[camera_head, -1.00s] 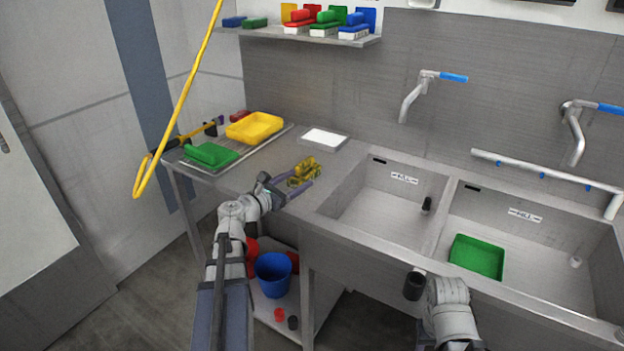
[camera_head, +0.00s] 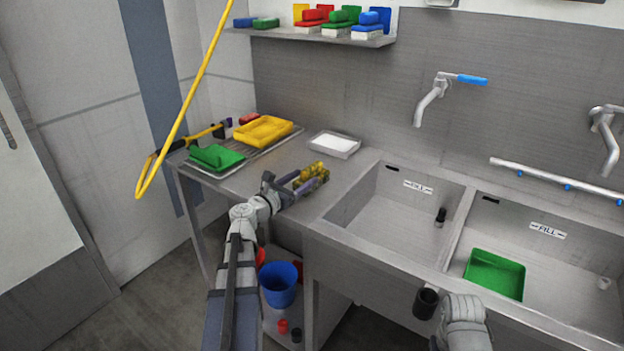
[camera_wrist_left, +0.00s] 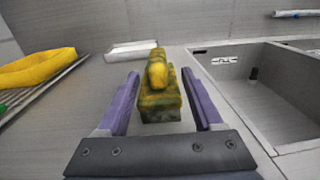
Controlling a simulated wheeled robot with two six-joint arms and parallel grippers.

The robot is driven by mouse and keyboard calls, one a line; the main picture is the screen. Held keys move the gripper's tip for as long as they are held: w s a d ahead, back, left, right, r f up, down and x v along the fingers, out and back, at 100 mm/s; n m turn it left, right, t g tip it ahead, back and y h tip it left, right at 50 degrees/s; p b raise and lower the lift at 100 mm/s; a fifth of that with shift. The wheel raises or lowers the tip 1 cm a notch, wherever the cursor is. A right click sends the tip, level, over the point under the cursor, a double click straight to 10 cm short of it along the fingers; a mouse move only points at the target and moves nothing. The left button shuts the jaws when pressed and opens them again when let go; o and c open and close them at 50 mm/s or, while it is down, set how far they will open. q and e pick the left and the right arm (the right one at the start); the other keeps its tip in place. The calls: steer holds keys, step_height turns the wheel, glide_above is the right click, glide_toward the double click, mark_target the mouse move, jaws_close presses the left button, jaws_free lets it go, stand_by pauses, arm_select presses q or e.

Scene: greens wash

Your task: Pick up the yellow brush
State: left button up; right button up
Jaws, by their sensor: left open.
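The yellow brush (camera_head: 312,174) lies on the steel counter left of the sinks, with dark greenish smears over its yellow body. In the left wrist view the brush (camera_wrist_left: 159,86) sits between the two purple fingers of my left gripper (camera_wrist_left: 160,90), with a gap on each side. My left gripper (camera_head: 306,181) is open and around the brush in the head view. My right arm shows at the lower right beside the sinks, but its fingers cannot be made out.
A white tray (camera_head: 335,144) stands just behind the brush. Yellow (camera_head: 263,131) and green (camera_head: 215,157) trays lie on a rack at left. The sink basin (camera_head: 393,214) is to the right. Coloured brushes stand on a wall shelf (camera_head: 310,36).

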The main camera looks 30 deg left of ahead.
mark_target(312, 171)
arm_select(q)
steer(key=shift+w+d+r, duration=0.1)
steer(key=shift+w+d, duration=0.05)
steer(key=shift+w, duration=1.15)
steer(key=shift+w+d+r, duration=0.1)
steer(key=shift+w, duration=1.2)
steer(key=shift+s, duration=0.1)
steer(key=shift+c, duration=0.4)
jaws_close()
